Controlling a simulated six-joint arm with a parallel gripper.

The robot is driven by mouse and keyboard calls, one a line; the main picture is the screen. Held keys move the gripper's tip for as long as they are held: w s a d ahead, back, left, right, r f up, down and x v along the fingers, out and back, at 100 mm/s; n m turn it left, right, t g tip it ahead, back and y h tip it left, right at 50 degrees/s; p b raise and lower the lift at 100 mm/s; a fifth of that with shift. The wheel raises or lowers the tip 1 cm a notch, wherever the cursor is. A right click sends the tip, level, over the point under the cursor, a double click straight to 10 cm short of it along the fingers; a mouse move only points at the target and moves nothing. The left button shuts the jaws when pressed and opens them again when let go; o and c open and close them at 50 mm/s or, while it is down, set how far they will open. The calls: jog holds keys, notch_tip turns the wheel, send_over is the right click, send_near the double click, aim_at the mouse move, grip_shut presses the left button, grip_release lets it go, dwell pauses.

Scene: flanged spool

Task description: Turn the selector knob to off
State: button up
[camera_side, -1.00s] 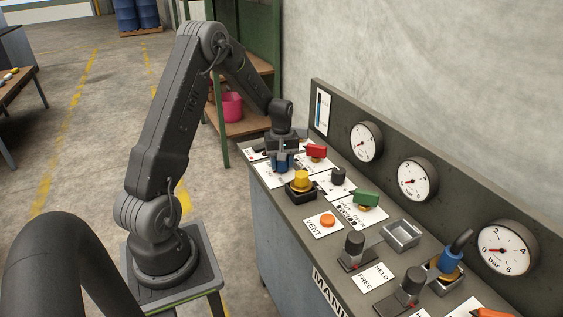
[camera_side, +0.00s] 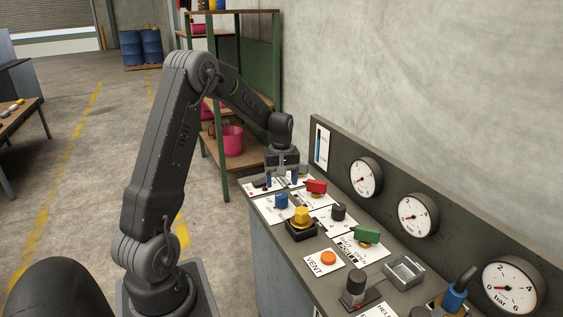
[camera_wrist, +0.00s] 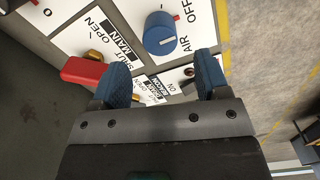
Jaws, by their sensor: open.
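A round blue knob (camera_side: 281,201) stands on a white plate near the far end of the panel. In the wrist view the blue knob (camera_wrist: 160,32) has a pale line on its face, beside the words AIR and OFF; its exact setting is hard to tell. My gripper (camera_side: 281,181) is low over the panel's far end, beyond the blue knob. In the wrist view my gripper (camera_wrist: 163,80) has its blue-tipped fingers apart with nothing held; the blue knob is ahead of them, not between them. A black knob (camera_side: 338,212) is nearer the camera.
A red handle (camera_wrist: 84,71) is close beside the left finger; I cannot tell if they touch. A yellow knob (camera_side: 301,216), a green handle (camera_side: 367,234) and an orange button (camera_side: 328,258) follow along the panel. Gauges (camera_side: 418,216) line the upright back.

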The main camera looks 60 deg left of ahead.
aim_at(281, 194)
notch_tip(281, 194, up, 7)
dwell(0.3)
jog(key=shift+d+r, duration=0.1)
jog(key=shift+r, duration=0.05)
jog(key=s+d+r+m+t, duration=0.15)
jog(key=d+r+m, duration=0.35)
jog(key=d, duration=0.6)
jog(key=s+d+r+m+t, duration=0.3)
jog(key=s+d+m, duration=0.7)
jog(key=s+d, duration=0.5)
jog(key=shift+s+d+r+t, duration=0.2)
jog(key=shift+s+d+t, duration=0.25)
jog(key=shift+d, duration=0.8)
